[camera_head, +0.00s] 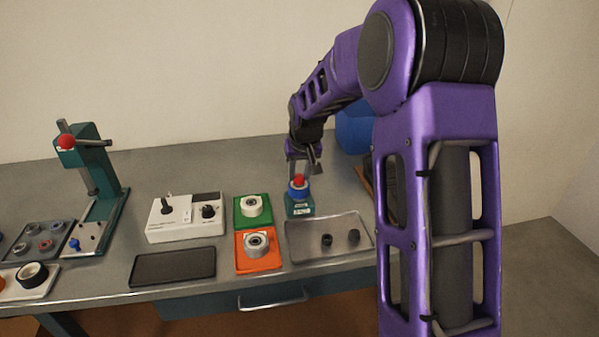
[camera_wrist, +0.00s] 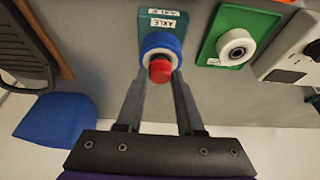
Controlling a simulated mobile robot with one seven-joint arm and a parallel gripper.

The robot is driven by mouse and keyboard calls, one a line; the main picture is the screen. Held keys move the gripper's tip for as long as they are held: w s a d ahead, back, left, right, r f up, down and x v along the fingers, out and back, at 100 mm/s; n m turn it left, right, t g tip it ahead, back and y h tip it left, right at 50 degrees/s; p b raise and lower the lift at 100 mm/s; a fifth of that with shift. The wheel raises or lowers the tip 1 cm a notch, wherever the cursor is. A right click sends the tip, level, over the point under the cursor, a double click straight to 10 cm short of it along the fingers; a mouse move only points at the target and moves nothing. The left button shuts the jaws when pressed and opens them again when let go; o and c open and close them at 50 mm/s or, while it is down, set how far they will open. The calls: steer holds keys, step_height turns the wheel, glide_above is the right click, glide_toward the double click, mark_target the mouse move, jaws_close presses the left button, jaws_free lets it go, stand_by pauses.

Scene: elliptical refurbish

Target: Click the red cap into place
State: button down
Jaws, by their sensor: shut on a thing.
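The red cap (camera_head: 298,180) is at the top of the blue wheel (camera_head: 298,193) on the teal axle stand (camera_head: 300,210). In the wrist view the red cap (camera_wrist: 160,70) sits between the tips of my gripper (camera_wrist: 161,78), which is shut on it. The cap overlaps the middle of the blue wheel (camera_wrist: 150,43); whether it is fully seated cannot be told. The axle stand (camera_wrist: 178,22) bears a white AXLE label. In the head view my gripper (camera_head: 299,172) comes down from above the stand.
A green tray (camera_head: 266,217) and an orange tray (camera_head: 241,264) each hold a white wheel left of the stand. A grey tray (camera_head: 300,249) with two dark pieces lies in front. A white control box (camera_head: 160,228) and a teal press (camera_head: 110,195) stand left. A blue bin (camera_head: 352,133) stands behind right.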

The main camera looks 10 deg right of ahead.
steer(key=shift+f, duration=0.4)
stand_by(0.3)
steer(key=shift+c, duration=2.3)
jaws_free()
steer(key=shift+r, duration=0.1)
steer(key=v, duration=1.7)
steer(key=shift+r+p, duration=0.2)
steer(key=shift+p, duration=0.15)
